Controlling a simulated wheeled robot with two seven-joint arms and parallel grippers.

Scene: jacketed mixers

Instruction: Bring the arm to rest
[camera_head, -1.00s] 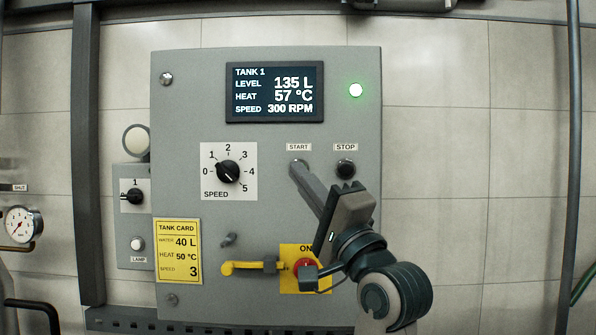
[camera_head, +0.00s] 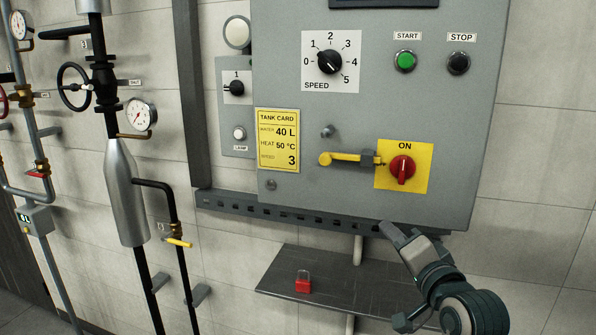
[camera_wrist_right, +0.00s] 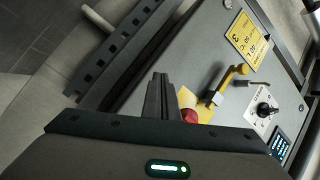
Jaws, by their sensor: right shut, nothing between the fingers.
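My right gripper (camera_head: 400,232) is shut and empty in the head view, just below the lower right part of the grey control panel (camera_head: 300,205). In the right wrist view its closed fingers (camera_wrist_right: 160,98) point toward the panel (camera_wrist_right: 200,50), with the red switch knob (camera_wrist_right: 190,116) beside them. In the head view the red knob (camera_head: 403,169) sits on a yellow plate marked ON, above the gripper and apart from it. The green START button (camera_head: 405,61) and the black STOP button (camera_head: 458,63) are higher up. My left gripper is not in view.
A dark shelf (camera_head: 340,293) under the panel carries a red padlock (camera_head: 303,282). A slotted rail (camera_head: 290,212) runs along the panel's lower edge. Pipes, a black handwheel (camera_head: 74,87) and a gauge (camera_head: 141,114) stand at the left. The wall right of the panel is clear.

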